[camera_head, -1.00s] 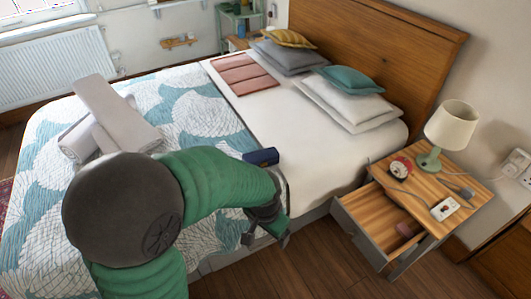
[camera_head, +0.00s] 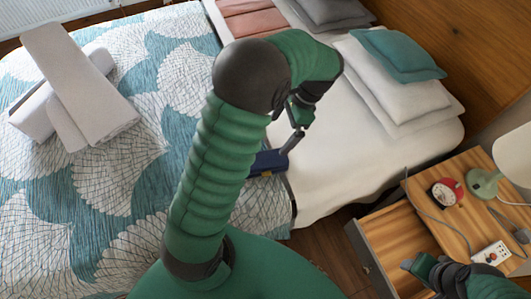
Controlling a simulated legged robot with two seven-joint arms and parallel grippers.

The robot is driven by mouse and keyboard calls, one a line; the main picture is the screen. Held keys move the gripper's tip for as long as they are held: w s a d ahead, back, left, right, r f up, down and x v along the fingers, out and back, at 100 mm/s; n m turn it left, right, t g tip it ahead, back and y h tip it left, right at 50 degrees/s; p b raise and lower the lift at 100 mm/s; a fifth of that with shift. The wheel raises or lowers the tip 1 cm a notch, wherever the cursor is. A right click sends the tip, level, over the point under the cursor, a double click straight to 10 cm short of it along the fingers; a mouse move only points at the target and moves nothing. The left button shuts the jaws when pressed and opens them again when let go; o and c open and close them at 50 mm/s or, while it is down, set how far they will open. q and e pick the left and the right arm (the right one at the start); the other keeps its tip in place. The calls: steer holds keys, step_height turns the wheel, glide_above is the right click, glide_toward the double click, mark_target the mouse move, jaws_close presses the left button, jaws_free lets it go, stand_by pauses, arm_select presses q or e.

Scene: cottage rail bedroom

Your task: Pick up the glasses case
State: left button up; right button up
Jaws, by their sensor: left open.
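The glasses case, a dark blue box (camera_head: 268,162), lies near the bed's edge, where the patterned quilt meets the white sheet. My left forearm hides its left end. My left gripper (camera_head: 289,146) is open above the case and points down at it, with one dark finger showing close to its right end. I cannot tell whether that finger touches it. My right gripper (camera_head: 420,265) shows at the lower right, over the open drawer's area, and its jaw state is unclear.
A nightstand (camera_head: 470,215) with an open drawer (camera_head: 395,228) stands at the right. It bears a red clock (camera_head: 446,192), a lamp (camera_head: 486,182) and a socket strip (camera_head: 491,253). Folded towels (camera_head: 75,85) lie at the left, and pillows (camera_head: 395,85) at the headboard.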

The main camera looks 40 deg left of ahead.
arm_select(q)
steer(key=b, duration=0.1)
glide_toward(265, 162)
steer(key=shift+x, duration=0.85)
steer(key=f, duration=0.1)
steer(key=a+f, duration=0.1)
steer(key=f, duration=0.2)
steer(key=shift+s+a+b, duration=0.3)
steer(key=shift+a+b, duration=0.1)
steer(key=x, duration=0.2)
steer(key=b+x, duration=0.1)
steer(key=x, duration=0.1)
steer(key=shift+s+f, duration=0.1)
steer(key=shift+s, duration=0.25)
steer(key=shift+d+f, duration=0.2)
steer(key=shift+d+r, duration=0.1)
steer(key=shift+d, duration=0.2)
steer(key=shift+c, duration=0.8)
steer(key=shift+a, duration=0.4)
steer(key=c, duration=1.2)
steer(key=shift+d, duration=0.2)
steer(key=shift+c, duration=0.6)
arm_select(e)
steer(key=f, duration=0.1)
steer(key=d+f, duration=0.1)
steer(key=f, duration=0.1)
steer(key=shift+s+d+f, duration=0.2)
steer(key=shift+s+d, duration=0.15)
steer(key=shift+d, duration=0.05)
